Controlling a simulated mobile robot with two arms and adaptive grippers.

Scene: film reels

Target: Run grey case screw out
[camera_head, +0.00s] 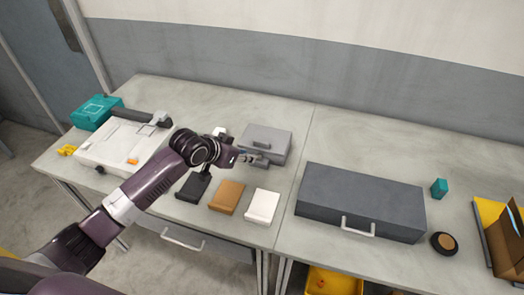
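A small light grey case (277,136) with a handle on its lid lies on the table near the middle. My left arm reaches in from the lower left, and its gripper (254,158) is at the case's front left side. The fingers are small and partly overlap the case, so I cannot tell whether they are open or touch it. No screw can be made out; the spot at the fingertips is too small to read. My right gripper is not in view.
Black, brown (227,196) and white (262,206) blocks stand along the front edge. A large dark grey case (360,203) lies to the right. A white machine (119,143) and a teal box (96,112) are at left. The table behind the cases is clear.

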